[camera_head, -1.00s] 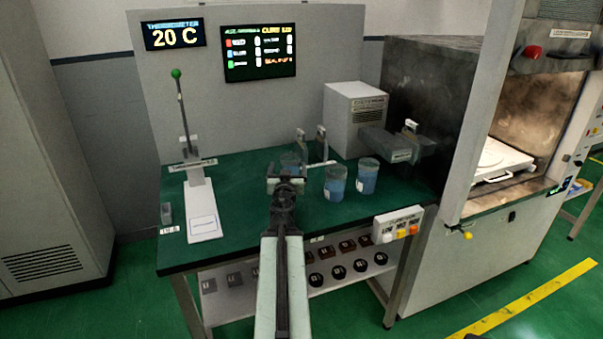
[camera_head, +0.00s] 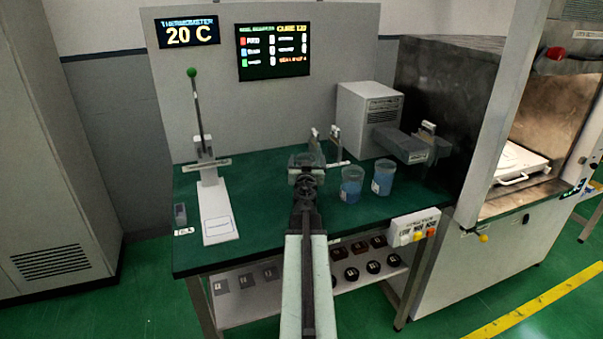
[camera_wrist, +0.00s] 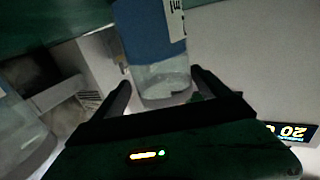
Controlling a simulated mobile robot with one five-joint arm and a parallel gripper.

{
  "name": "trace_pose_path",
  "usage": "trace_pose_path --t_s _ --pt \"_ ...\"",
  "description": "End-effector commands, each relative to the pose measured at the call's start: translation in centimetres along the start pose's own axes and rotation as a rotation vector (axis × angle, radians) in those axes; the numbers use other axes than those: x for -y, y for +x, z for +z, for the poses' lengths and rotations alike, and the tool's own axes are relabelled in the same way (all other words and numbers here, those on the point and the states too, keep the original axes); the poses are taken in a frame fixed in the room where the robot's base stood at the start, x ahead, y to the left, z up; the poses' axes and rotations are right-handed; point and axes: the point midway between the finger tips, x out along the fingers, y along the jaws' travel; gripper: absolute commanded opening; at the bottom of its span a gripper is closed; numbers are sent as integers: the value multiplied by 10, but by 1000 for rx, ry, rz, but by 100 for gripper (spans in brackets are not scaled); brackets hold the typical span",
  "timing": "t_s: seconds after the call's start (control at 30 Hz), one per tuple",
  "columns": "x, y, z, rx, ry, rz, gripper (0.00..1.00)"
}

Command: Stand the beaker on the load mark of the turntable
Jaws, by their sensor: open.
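A clear beaker (camera_wrist: 150,40) with blue contents and a white label shows between my fingers in the wrist view, where it appears upside down. In the head view my gripper (camera_head: 306,176) is at this beaker (camera_head: 306,158) on the green bench and partly hides it. My gripper (camera_wrist: 160,82) is open, with one finger on each side of the beaker; whether either finger touches it is unclear. The white turntable (camera_head: 518,158) is in the open chamber at the right. Its load mark cannot be made out.
Two more blue-filled beakers stand close to the right of my gripper, a nearer one (camera_head: 351,187) and a farther one (camera_head: 383,178). A lever stand (camera_head: 215,195) is at the left. A grey box (camera_head: 365,120) stands behind. The chamber's frame (camera_head: 490,120) separates bench and turntable.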

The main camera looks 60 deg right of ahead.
Motion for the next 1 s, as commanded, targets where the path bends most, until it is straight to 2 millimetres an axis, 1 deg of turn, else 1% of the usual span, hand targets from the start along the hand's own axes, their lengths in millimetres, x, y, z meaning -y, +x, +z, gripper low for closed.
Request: trace_pose_path --t_s 0.1,0.13,0.17,0.2,0.27,0.3,0.37,0.4,0.43,0.67,0.77,0.87,1.0 --pt "5 -1 0 0 0 -7 86" --pt "7 -2 0 0 0 -8 83" --pt "8 -2 0 0 0 -9 75" --pt "9 -2 0 0 0 -11 64" --pt "10 -2 0 0 0 -12 47" --pt "11 -2 0 0 0 -13 36" --pt "12 -2 0 0 0 -14 19" --pt "12 -2 0 0 0 -15 8" --pt "13 -2 0 0 0 -15 0" --pt "14 -3 0 0 1 -17 0" --pt "14 -3 -4 0 1 -17 0" --pt "14 -3 -14 0 0 -17 0" --pt "15 -3 -39 0 0 -17 0"
